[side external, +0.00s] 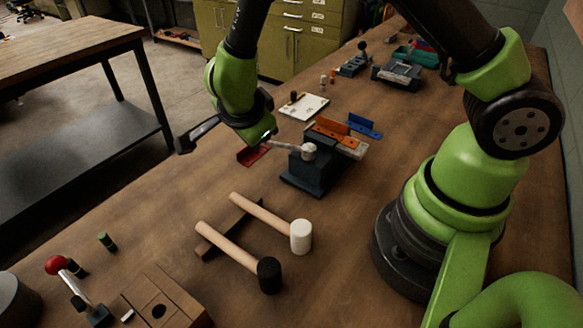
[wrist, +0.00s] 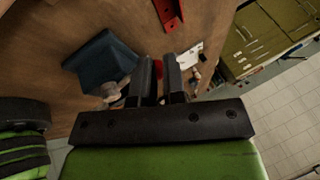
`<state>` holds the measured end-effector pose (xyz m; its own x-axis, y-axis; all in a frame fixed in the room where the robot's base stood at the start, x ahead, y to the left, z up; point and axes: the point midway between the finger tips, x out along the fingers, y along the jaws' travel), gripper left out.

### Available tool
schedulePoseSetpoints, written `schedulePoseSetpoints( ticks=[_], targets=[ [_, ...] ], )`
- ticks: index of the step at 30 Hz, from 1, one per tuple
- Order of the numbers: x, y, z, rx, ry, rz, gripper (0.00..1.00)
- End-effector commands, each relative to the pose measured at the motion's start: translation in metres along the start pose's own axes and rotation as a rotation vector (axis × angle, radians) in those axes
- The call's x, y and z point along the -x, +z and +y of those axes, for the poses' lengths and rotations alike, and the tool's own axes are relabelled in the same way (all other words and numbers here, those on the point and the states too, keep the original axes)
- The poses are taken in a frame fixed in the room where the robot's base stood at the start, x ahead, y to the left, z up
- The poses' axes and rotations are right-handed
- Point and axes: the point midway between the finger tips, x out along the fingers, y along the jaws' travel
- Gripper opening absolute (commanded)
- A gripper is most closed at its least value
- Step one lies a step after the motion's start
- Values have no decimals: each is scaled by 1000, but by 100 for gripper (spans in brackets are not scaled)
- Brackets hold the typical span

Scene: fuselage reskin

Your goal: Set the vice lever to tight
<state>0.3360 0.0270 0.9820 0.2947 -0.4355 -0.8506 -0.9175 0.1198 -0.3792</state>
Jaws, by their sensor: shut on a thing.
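The vice (side external: 318,168) is a dark blue-grey block on the bench, with a pale metal hub (side external: 309,151) on top. Its lever (side external: 285,146) runs from the hub to the left, nearly level. My gripper (side external: 268,139) is at the lever's outer end, shut on it. In the wrist view the vice (wrist: 103,62) lies left of my gripper (wrist: 160,66), and the hub (wrist: 111,90) shows beside the fingers. A bit of red (wrist: 158,69) shows between the fingers. The grip itself is mostly hidden.
An orange bracket (side external: 335,132) and a blue bracket (side external: 364,126) are behind the vice. A red bracket (side external: 252,156) lies left of it. Two mallets (side external: 300,236) (side external: 268,274) lie in front. A white board (side external: 304,106) lies further back.

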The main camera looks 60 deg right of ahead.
Motion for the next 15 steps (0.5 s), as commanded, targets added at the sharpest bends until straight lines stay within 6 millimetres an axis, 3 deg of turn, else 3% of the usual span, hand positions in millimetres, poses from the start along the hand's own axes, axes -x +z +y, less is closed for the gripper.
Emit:
schedulePoseSetpoints(
  ticks=[10, 15],
  targets=[
    [-4, -2, 1, 8, 6, 9, 0],
    [4, 5, 1, 7, 1, 7, 0]
  ],
)
